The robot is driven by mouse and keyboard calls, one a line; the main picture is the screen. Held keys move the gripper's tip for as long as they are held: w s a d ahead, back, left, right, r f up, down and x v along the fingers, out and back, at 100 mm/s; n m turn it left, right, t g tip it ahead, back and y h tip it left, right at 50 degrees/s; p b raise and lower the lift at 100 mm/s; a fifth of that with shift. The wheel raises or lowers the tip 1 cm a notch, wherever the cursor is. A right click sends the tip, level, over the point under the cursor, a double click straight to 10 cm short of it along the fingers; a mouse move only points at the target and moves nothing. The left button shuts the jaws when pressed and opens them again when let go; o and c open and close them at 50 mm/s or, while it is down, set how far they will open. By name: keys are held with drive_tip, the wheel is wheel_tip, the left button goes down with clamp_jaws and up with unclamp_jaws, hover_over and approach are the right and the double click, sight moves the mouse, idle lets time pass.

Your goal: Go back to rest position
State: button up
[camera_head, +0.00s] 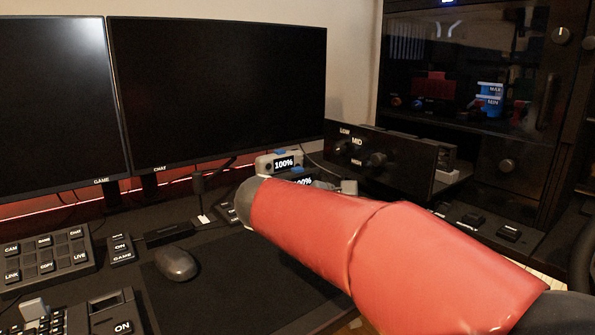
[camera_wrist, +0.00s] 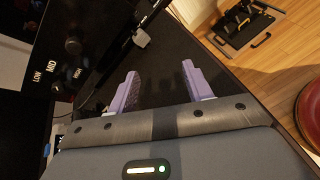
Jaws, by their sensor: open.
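My gripper (camera_wrist: 157,90) shows in the wrist view with its two purple fingers apart and nothing between them. It hangs over the dark desk top (camera_wrist: 180,55), close to the black panel with knobs marked LOW, MID and HIGH. In the head view my red arm reaches in from the lower right across the desk, and its far end hides the gripper. The same knob panel (camera_head: 385,158) stands behind the arm in the head view.
Two monitors (camera_head: 215,85) stand at the back left. A mouse (camera_head: 176,263), a button pad (camera_head: 48,257) and small grey boxes reading 100% (camera_head: 283,163) are on the desk. A dark cabinet (camera_head: 470,60) stands at the right. Wooden floor (camera_wrist: 275,55) shows beyond the desk edge.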

drive_tip(key=s+d+f+m+g+y, duration=0.2)
drive_tip(key=s+d+f+m+y, duration=0.4)
drive_tip(key=s, duration=0.4)
drive_tip(key=s+a+f+m+t+y, duration=0.1)
drive_tip(key=s+f+m+y, duration=0.4)
drive_tip(key=s+f+m, duration=0.3)
drive_tip(key=s+m, duration=0.4)
drive_tip(key=shift+a+f, duration=0.25)
drive_tip(key=shift+f, duration=0.1)
